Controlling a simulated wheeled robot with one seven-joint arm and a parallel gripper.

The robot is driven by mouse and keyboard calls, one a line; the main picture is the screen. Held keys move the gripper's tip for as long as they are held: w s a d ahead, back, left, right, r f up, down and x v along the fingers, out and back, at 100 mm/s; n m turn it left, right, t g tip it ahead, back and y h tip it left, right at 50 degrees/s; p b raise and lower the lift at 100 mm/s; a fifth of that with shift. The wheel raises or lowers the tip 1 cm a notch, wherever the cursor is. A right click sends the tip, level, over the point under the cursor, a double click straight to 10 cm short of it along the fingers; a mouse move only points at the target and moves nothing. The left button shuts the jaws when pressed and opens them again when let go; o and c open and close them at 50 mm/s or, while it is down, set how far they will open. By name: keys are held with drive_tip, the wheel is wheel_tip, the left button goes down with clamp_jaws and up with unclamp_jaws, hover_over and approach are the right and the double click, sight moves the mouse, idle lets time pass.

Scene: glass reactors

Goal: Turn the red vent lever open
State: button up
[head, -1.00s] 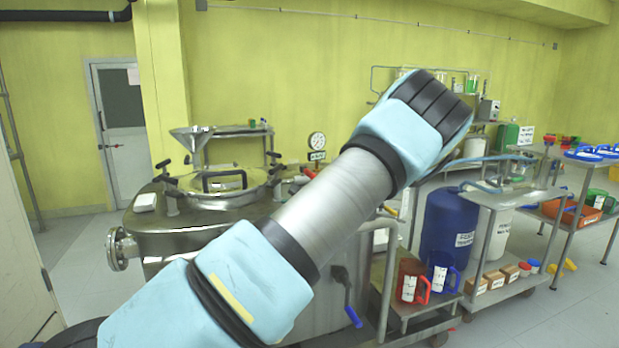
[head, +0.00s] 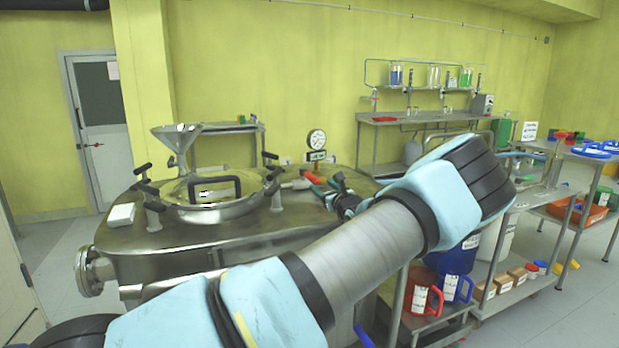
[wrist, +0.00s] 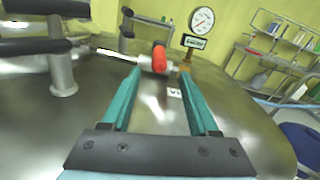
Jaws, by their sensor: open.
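The red vent lever (head: 313,178) is on top of the steel reactor vessel (head: 190,240), near a silvery pipe fitting and to the left of the pressure gauge's base. In the wrist view the red lever (wrist: 159,57) appears end-on, between and just beyond the fingertips. My gripper (wrist: 160,73) is open and empty, its teal fingers pointing toward the lever with one on each side in the picture. Contact with the lever is not visible. In the head view my arm reaches across from the lower left and hides part of the vessel's right side.
The pressure gauge (head: 317,140) stands close behind the lever. The lidded hatch (head: 215,195), with black-handled clamps, and a funnel (head: 176,143) are to the left. A trolley with a blue drum (head: 460,257) and a red jug (head: 421,292) stands to the right.

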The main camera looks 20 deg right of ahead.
sight(312, 178)
drive_tip(key=w, duration=0.3)
drive_tip(key=w+p, duration=0.1)
drive_tip(key=w, duration=0.2)
drive_tip(key=w+a, duration=0.1)
drive_tip(key=w, duration=0.2)
drive_tip(key=shift+w+a+p, duration=0.1)
drive_tip(key=shift+w+p, duration=0.05)
drive_tip(key=shift+p, duration=0.2)
clamp_jaws()
idle(0.9)
